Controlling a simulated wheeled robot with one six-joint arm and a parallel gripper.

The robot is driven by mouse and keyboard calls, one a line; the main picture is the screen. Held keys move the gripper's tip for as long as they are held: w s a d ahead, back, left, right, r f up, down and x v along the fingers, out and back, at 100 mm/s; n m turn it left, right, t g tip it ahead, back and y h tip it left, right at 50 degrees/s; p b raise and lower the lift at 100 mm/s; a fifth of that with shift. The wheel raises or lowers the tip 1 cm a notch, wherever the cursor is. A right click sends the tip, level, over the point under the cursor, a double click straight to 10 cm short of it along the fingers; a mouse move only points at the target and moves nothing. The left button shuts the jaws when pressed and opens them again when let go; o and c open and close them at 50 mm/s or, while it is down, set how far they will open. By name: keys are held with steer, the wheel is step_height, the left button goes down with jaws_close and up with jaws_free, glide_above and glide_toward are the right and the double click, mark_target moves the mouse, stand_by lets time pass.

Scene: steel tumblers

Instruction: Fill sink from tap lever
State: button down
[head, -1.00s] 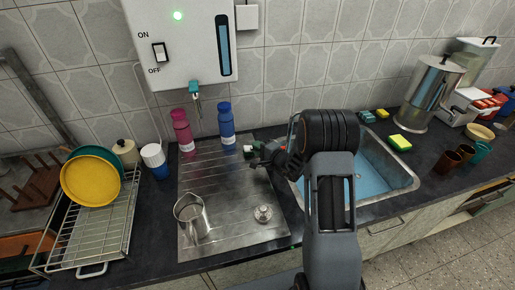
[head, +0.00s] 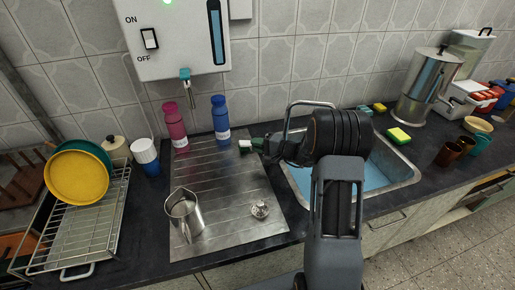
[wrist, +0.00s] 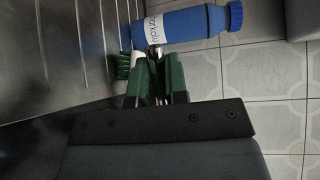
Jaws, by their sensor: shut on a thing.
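The steel sink (head: 408,178) is at the right of the drainer, with pale blue water in it, partly behind my arm. The curved tap spout (head: 290,108) rises at its back left. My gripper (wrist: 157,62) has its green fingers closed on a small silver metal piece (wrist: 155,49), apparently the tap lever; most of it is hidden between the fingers. In the head view, my gripper (head: 262,146) is at the drainer's back right, left of the spout. No water stream is visible from the spout, whose outlet is hidden.
A green-and-white brush (wrist: 122,66) lies close beside the fingers.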

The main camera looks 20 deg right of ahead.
steer(key=shift+s+d+n+g+y+b, duration=0.2)
steer(key=shift+s+n+g+y+b, duration=0.1)
steer(key=shift+n+g+y+b, duration=0.35)
steer(key=shift+s+d+n+g+y+b, duration=0.25)
steer(key=shift+n+g+y+b, duration=0.15)
steer(key=shift+g, duration=0.35)
steer(key=c, duration=1.1)
jaws_free()
steer(key=shift+c, duration=0.2)
steer(key=b+v, duration=0.1)
steer(key=v, duration=1.2)
steer(key=shift+s+d, duration=0.25)
steer(key=shift+d, duration=0.05)
steer(key=shift+a+r, duration=0.1)
steer(key=shift+r, duration=0.15)
